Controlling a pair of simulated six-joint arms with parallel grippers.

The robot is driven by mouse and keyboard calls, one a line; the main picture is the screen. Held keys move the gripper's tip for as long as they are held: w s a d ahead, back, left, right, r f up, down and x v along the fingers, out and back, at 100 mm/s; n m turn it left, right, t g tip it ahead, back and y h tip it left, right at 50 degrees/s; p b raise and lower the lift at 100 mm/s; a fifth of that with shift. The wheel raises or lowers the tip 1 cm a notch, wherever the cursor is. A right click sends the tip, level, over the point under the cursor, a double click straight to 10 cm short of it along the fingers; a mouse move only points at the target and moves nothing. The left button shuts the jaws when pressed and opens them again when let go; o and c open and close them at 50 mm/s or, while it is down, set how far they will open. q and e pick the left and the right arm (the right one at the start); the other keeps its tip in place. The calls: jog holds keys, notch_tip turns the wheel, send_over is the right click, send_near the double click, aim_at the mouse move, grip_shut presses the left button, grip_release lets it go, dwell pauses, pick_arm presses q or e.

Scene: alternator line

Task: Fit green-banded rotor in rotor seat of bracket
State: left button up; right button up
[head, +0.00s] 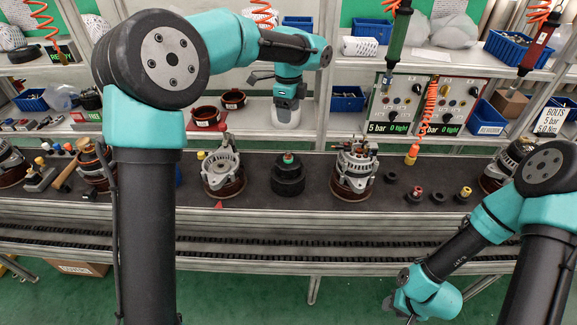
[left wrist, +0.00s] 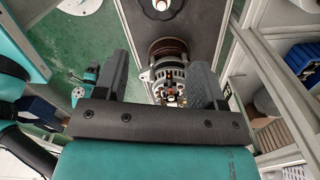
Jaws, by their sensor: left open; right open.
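The rotor (head: 288,172) is a dark stacked piece with a green spot at its top, standing upright on the conveyor in the head view. To its left is the bracket (head: 223,170), a silver housing on a reddish-brown round base; its seat is too small to make out. My left gripper (head: 256,77) is raised above and behind the belt, apart from both. The left wrist view shows its two dark fingers (left wrist: 163,68) apart and nothing held between them. My right gripper (head: 392,308) is low in front of the conveyor, small in view, empty and far from the rotor.
A silver alternator (head: 354,165) stands right of the rotor; one also shows beyond the fingers in the left wrist view (left wrist: 167,76). Small red-topped (head: 414,195) and yellow-topped (head: 463,195) parts lie farther right.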

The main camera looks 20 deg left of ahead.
pick_arm(q)
send_near(288, 152)
jog(key=f, duration=0.5)
jog(key=shift+s+d+f, duration=0.1)
jog(key=shift+s+f, duration=0.1)
jog(key=shift+w+f, duration=0.15)
jog(key=shift+f, duration=2.5)
grip_shut()
jog(key=shift+w+r, duration=0.1)
jog(key=shift+r, duration=0.1)
